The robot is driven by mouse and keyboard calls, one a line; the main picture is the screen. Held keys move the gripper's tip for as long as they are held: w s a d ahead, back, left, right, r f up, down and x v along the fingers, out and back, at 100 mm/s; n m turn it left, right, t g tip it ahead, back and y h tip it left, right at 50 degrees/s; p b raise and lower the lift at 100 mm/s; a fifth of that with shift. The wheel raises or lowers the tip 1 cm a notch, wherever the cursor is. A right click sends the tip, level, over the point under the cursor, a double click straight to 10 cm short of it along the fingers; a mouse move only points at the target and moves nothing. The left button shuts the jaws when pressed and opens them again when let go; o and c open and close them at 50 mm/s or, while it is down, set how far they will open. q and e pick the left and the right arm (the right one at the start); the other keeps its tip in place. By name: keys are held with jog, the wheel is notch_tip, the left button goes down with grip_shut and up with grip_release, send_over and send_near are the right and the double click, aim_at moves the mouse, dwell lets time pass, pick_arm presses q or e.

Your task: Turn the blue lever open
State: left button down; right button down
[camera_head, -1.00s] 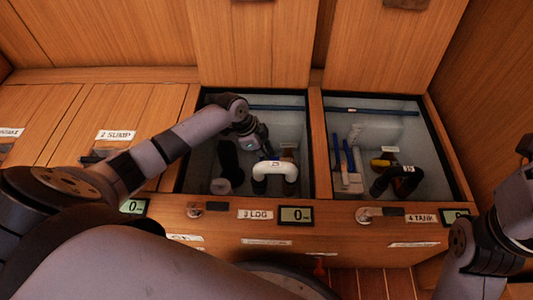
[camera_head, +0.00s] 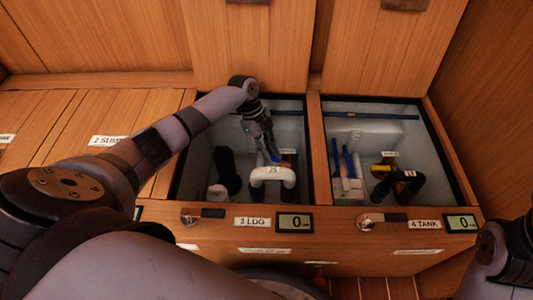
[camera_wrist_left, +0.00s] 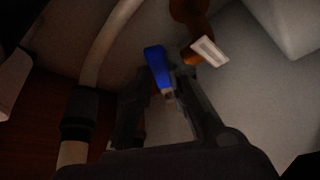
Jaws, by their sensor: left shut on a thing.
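The blue lever (camera_head: 273,157) shows as a small blue piece behind the white pipe bend in the bay labelled 3 LOG. In the left wrist view the blue lever (camera_wrist_left: 157,67) stands between the two dark fingers. My left gripper (camera_head: 268,151) reaches down into this bay from the back left. In the left wrist view my left gripper (camera_wrist_left: 160,88) is shut on the lever, one finger on each side. The lever's base is dim. Part of my right arm shows at the lower right, but its gripper does not.
The white pipe bend (camera_head: 272,174) stands just in front of the lever. A dark upright part (camera_head: 227,170) is to its left. Raised wooden lids (camera_head: 248,45) stand behind.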

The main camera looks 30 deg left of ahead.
pick_arm(q)
jog(key=shift+w+m, duration=0.25)
jog(key=shift+m, duration=0.05)
jog(key=c, duration=1.5)
grip_release()
